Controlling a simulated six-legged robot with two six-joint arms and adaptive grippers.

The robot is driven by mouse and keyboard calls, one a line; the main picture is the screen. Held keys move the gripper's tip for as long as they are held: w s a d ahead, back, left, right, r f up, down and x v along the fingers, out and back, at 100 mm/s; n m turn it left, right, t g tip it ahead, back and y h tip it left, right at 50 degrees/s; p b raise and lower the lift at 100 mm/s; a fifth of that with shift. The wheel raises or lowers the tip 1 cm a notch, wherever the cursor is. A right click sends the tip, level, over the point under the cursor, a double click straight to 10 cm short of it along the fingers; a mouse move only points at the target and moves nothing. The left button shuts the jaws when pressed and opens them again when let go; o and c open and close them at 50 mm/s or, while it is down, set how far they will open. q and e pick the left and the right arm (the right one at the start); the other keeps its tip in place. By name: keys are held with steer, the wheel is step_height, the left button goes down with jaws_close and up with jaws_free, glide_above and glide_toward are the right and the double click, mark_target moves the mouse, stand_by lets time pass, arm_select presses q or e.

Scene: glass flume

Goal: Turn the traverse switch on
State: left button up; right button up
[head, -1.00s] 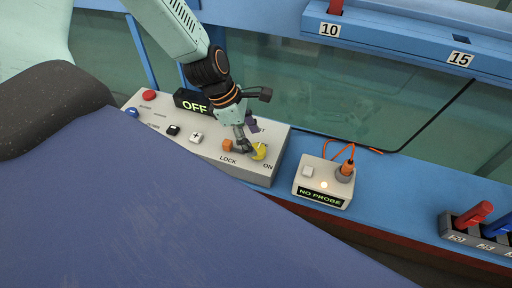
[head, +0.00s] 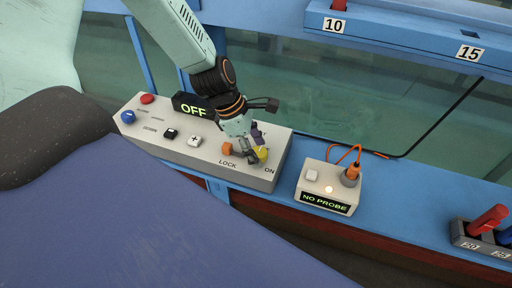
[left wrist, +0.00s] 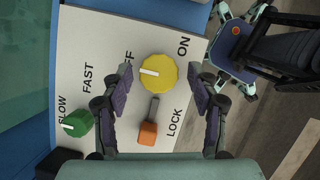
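The yellow traverse switch (left wrist: 160,78) is a round knob on the pale control panel (head: 212,158). Its white pointer line points toward the partly covered OFF mark, away from ON. In the head view the yellow knob (head: 263,153) is partly hidden by my left gripper (head: 255,147). In the left wrist view my left gripper (left wrist: 161,75) is open, one fingertip on each side of the knob, with a gap showing on both sides. An orange-tipped LOCK lever (left wrist: 148,132) sits beside the knob. The panel's display (head: 193,108) reads OFF. My right gripper is not in view.
A green SLOW/FAST knob (left wrist: 77,124) is left of the lever. A probe box (head: 326,190) reading NO PROBE, with an orange cable, stands right of the panel. A rack with red and blue handles (head: 488,240) is further right. The glass flume (head: 330,100) rises behind.

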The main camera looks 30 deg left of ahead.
arm_select(q)
steer(key=shift+w, duration=0.15)
steer(key=c, duration=1)
steer(key=shift+m, duration=0.3)
steer(key=m+g, duration=0.1)
steer(key=m, duration=0.2)
steer(key=shift+w, duration=0.2)
steer(key=m+g, duration=0.1)
steer(key=m, duration=0.2)
steer(key=m+g+p, duration=0.1)
steer(key=m, duration=0.1)
steer(key=shift+w+m+g, duration=0.15)
steer(key=shift+m+g, duration=0.15)
steer(key=shift+m, duration=0.1)
steer(key=m+g, duration=0.1)
steer(key=m, duration=0.3)
steer(key=shift+w+r+y+p, duration=0.1)
steer(key=shift+y+p, duration=0.2)
steer(key=shift+p, duration=0.1)
steer(key=shift+d+m+g+y+p, duration=0.1)
steer(key=shift+m+g+y+p, duration=0.4)
steer(key=shift+m, duration=1.7)
steer(key=shift+w+m, duration=0.1)
steer(key=shift+m, duration=0.2)
